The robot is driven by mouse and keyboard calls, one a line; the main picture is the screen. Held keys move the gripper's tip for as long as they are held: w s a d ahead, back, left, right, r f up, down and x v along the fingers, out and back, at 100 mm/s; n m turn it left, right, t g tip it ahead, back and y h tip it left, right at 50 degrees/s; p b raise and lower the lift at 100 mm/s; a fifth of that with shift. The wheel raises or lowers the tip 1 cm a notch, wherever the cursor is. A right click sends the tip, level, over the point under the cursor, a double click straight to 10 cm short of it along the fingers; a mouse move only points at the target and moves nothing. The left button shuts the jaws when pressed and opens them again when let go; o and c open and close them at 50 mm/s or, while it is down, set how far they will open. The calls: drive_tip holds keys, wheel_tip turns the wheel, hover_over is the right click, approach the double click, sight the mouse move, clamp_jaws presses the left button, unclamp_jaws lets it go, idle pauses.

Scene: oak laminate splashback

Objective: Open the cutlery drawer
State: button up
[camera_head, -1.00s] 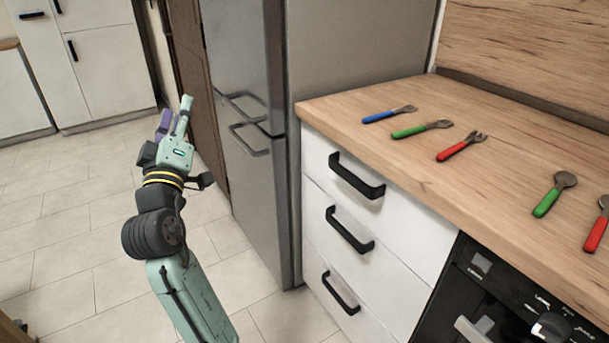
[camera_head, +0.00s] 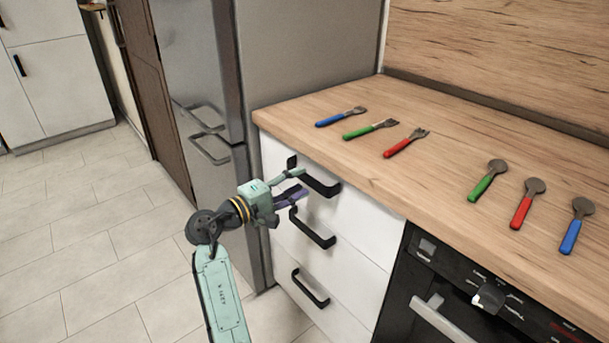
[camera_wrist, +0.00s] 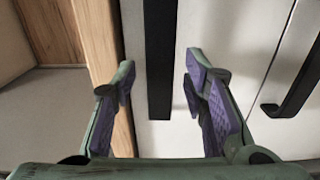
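A white unit with a stack of three drawers stands under the worktop, and all of its drawers are shut. Its top drawer (camera_head: 345,212) has a black bar handle (camera_head: 324,188). My gripper (camera_head: 303,184) is in front of this handle with its fingers spread. In the wrist view the handle (camera_wrist: 160,60) runs upright between the two open fingers (camera_wrist: 163,85), with a gap on each side. No label shows which drawer holds cutlery.
The middle handle (camera_head: 312,229) and bottom handle (camera_head: 310,289) stick out below. The wooden worktop (camera_head: 440,165) overhangs the drawers and carries several forks and spoons. A steel fridge (camera_head: 205,110) stands left, a black oven (camera_head: 440,300) right. The floor (camera_head: 110,250) in front is clear.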

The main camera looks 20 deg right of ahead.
sight(304, 178)
drive_tip(key=shift+x, duration=1.65)
clamp_jaws()
